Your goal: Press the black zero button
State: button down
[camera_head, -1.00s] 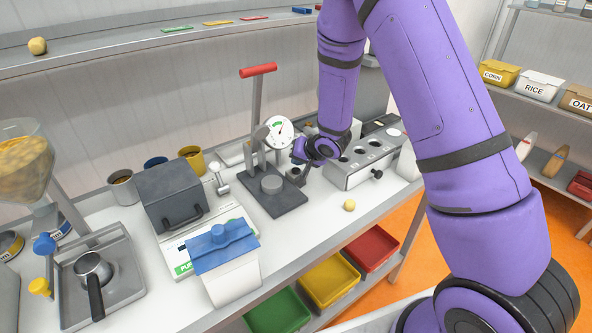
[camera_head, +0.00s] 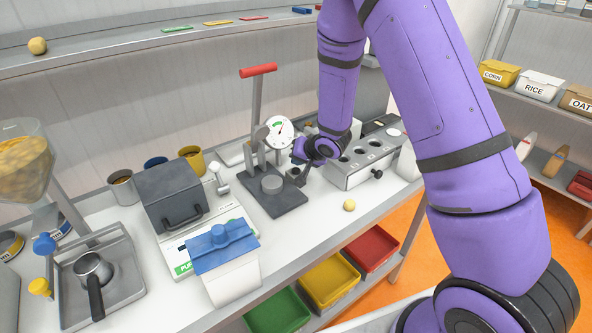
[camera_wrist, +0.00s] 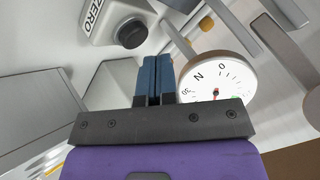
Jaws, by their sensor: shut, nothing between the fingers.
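The black zero button (camera_wrist: 131,33) is a round knob on a light grey housing (camera_wrist: 104,18) in the wrist view. The housing carries a "ZERO" label (camera_wrist: 93,13). My gripper (camera_wrist: 155,60) shows its two blue fingers pressed together with nothing between them. The fingertips lie just below and right of the button in the picture, and I see no contact. In the head view my gripper (camera_head: 298,158) is small beside the dial gauge. I cannot make out the button there.
The round dial gauge (camera_wrist: 215,77) is close to the right of my fingers in the wrist view, and it also shows in the head view (camera_head: 279,131). A press with a red handle (camera_head: 258,71) and a grey block with holes (camera_head: 365,157) stand nearby.

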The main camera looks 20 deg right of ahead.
aim_at(298, 169)
jog(key=shift+f, duration=0.15)
dwell(0.7)
jog(key=shift+f, duration=0.25)
jog(key=shift+f, duration=0.5)
dwell(0.7)
dwell(0.4)
jog(key=shift+r, duration=0.95)
jog(key=shift+r, duration=2.5)
